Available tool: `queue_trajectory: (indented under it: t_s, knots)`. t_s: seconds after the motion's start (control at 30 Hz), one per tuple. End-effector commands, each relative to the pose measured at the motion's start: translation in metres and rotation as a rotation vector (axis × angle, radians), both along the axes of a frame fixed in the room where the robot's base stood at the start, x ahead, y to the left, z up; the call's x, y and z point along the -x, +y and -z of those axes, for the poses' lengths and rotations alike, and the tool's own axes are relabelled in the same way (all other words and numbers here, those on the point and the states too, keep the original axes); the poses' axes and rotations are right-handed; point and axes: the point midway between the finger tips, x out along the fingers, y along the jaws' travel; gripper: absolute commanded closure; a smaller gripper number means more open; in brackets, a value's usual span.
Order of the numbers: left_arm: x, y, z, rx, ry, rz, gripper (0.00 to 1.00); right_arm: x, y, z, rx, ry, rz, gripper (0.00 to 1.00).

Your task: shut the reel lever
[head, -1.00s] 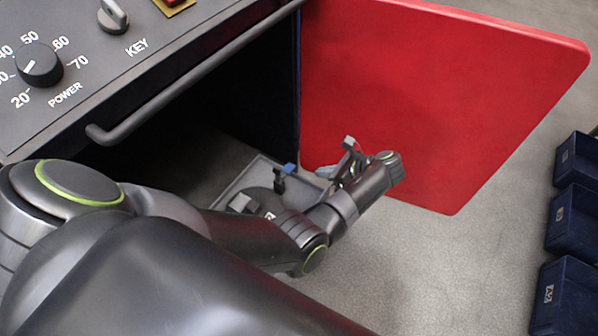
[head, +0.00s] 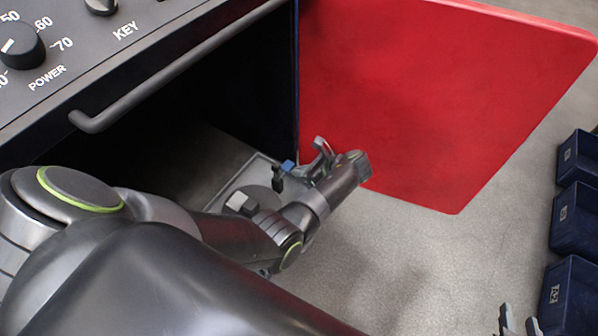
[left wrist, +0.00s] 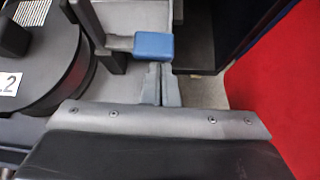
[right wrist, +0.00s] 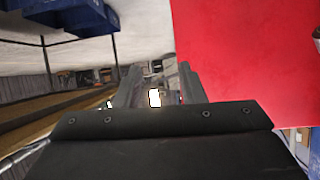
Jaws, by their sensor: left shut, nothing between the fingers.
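The reel lever (head: 288,167) has a blue tip on a dark arm and stands beside the dark round reel (head: 262,197) in the head view. In the left wrist view the blue lever tip (left wrist: 153,46) sticks out to the right of the reel (left wrist: 42,65). My left gripper (left wrist: 160,82) is shut and empty, its fingertips right at the blue tip's near edge. I cannot tell whether they touch. In the head view my left gripper (head: 316,166) is just right of the lever. My right gripper (head: 516,322) is open and empty at the bottom right, away from the reel.
A red door panel (head: 430,100) stands open to the right of the dark cabinet opening. A handle bar (head: 180,70) runs along the control panel (head: 90,50) above. Dark blue bins (head: 575,215) line the right side. Grey floor between is clear.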

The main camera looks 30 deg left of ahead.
Motion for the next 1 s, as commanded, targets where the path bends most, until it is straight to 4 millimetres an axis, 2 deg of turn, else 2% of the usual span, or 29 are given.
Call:
queue_trajectory:
  t_s: [0.23, 0.67, 0.8, 1.0]
  knots:
    - [0.000, 0.006, 0.005, 0.000, 0.001, -0.001, 1.00, -0.010, -0.003, -0.016, 0.023, -0.096, 0.006, 0.64]
    - [0.000, 0.007, 0.005, 0.000, 0.001, -0.001, 1.00, -0.011, -0.003, -0.017, 0.025, -0.104, 0.007, 0.64]
    - [0.000, 0.008, 0.004, 0.000, -0.003, -0.001, 1.00, -0.009, -0.002, -0.015, 0.019, -0.088, 0.005, 0.64]
    - [0.000, 0.014, 0.002, 0.002, -0.020, -0.001, 1.00, 0.007, 0.002, 0.008, -0.014, 0.062, -0.004, 0.64]
